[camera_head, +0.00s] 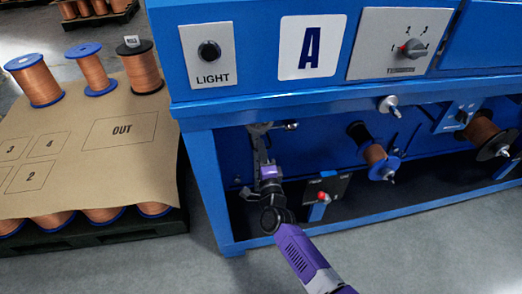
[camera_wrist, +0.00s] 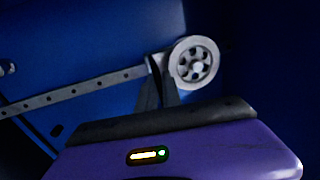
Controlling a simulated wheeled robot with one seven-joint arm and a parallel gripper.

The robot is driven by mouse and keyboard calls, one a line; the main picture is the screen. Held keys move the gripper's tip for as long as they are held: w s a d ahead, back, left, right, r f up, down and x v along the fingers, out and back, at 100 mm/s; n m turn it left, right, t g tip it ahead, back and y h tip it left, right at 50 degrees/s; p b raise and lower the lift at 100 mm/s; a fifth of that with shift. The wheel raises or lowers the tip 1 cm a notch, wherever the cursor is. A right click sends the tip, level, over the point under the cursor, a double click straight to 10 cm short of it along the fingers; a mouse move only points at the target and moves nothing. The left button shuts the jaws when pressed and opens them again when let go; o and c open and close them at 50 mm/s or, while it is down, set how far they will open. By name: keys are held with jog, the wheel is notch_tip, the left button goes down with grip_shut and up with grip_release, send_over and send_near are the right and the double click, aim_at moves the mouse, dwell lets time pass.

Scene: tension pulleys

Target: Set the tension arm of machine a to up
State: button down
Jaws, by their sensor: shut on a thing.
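Machine a is the blue machine with the "A" plate (camera_head: 312,47). Its tension arm (camera_wrist: 85,93) is a grey perforated bar that slopes up to the right in the wrist view. A spoked pulley wheel (camera_wrist: 195,63) is at its right end. My gripper (camera_head: 260,131) reaches into the open bay under the panel, at the left. In the wrist view my gripper (camera_wrist: 156,78) is shut on the tension arm just beside the wheel. The fingers hide part of the bar there. In the head view the tension arm is mostly hidden by my gripper.
A small box with a red knob (camera_head: 322,197) stands low in the bay, right of my arm. A copper spool (camera_head: 374,154) is further right. The blue frame post (camera_head: 209,185) is close on the left. A pallet with a cardboard sheet (camera_head: 95,165) is beyond it.

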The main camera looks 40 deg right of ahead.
jog(key=shift+r+p, duration=0.5)
jog(key=shift+r, duration=0.55)
jog(key=c, duration=1.5)
grip_release()
jog(key=shift+p+v, duration=0.75)
jog(key=shift+v, duration=3.2)
